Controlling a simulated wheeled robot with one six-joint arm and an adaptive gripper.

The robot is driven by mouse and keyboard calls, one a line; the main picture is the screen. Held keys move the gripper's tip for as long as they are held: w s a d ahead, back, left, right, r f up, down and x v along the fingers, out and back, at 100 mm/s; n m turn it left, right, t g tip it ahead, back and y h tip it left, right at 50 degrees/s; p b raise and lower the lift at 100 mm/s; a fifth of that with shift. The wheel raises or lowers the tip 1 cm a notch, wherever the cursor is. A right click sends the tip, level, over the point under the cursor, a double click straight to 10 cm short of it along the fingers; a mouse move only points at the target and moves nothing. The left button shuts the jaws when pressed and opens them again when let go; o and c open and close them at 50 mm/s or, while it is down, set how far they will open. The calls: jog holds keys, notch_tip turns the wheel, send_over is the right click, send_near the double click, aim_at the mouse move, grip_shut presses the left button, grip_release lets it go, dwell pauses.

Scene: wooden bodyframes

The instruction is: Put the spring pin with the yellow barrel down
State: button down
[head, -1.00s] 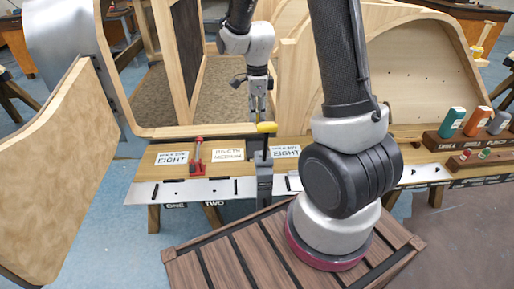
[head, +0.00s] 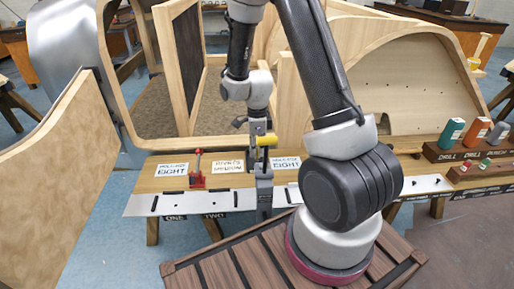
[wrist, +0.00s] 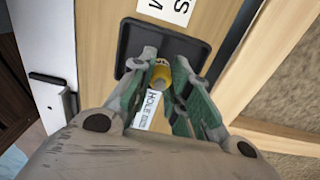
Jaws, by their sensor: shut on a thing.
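The spring pin with the yellow barrel (head: 267,140) is held in my gripper (head: 262,137) above the wooden bench, between the lettered cards. In the wrist view my gripper's two fingers (wrist: 162,82) are closed on either side of the yellow barrel (wrist: 161,76), seen nearly end-on. A dark rounded tray (wrist: 133,42) lies beyond the barrel. A white card reading "HOLE" (wrist: 151,105) shows between the fingers. I cannot tell whether the pin touches anything below it.
A red clamp-like tool (head: 197,172) stands left on the bench. A grey upright part (head: 264,192) stands at the front metal strip (head: 230,201), below the pin. Racks with coloured drill items (head: 452,150) are at right. Wooden frames rise behind the bench.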

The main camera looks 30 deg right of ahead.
jog(key=c, duration=1.3)
grip_release()
jog(key=shift+c, duration=0.2)
notch_tip(320, 180, up, 12)
jog(key=s+r+n+t, duration=0.2)
jog(key=s+r+n, duration=0.75)
jog(key=r, duration=0.35)
jog(key=s+r+n+t, duration=0.1)
jog(key=s+r+n, duration=0.2)
jog(key=s+n, duration=0.3)
jog(key=s+d+r+n+t, duration=0.1)
jog(key=s+r+n, duration=0.2)
jog(key=s+n, duration=0.3)
jog(key=shift+s+d+n, duration=0.25)
jog(key=shift+s+n, duration=0.1)
jog(key=shift+n, duration=0.2)
